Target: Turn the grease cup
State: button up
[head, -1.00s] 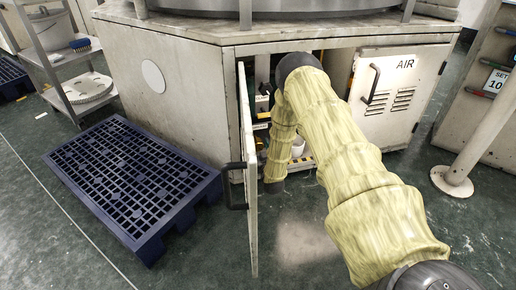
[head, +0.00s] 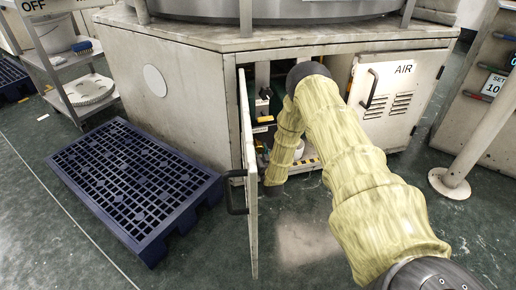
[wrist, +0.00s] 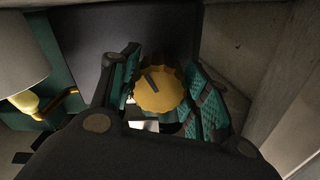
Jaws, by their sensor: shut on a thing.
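The grease cup (wrist: 160,90) shows in the wrist view as a yellow knob with a scalloped edge and a dark mark on its face. My gripper (wrist: 165,98) has its green ribbed finger pads on either side of the cup and is shut on it. In the head view my sleeved arm reaches into the open cabinet and hides the gripper and the cup.
The open cabinet door (head: 250,175) stands to the left of my arm. The closed AIR door (head: 402,98) is to the right. A blue pallet (head: 130,180) lies on the floor at left, and a post (head: 480,140) stands at right. In the wrist view a pale wall (wrist: 285,75) is close on the right.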

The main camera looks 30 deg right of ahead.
jog(key=m+p, duration=0.1)
jog(key=m, duration=0.3)
jog(key=shift+m+p, duration=0.4)
dwell(0.4)
jog(key=o, duration=1)
jog(key=shift+s+a, duration=0.1)
jog(key=v, duration=1.1)
jog(key=shift+s, duration=0.35)
jog(key=shift+a, duration=0.1)
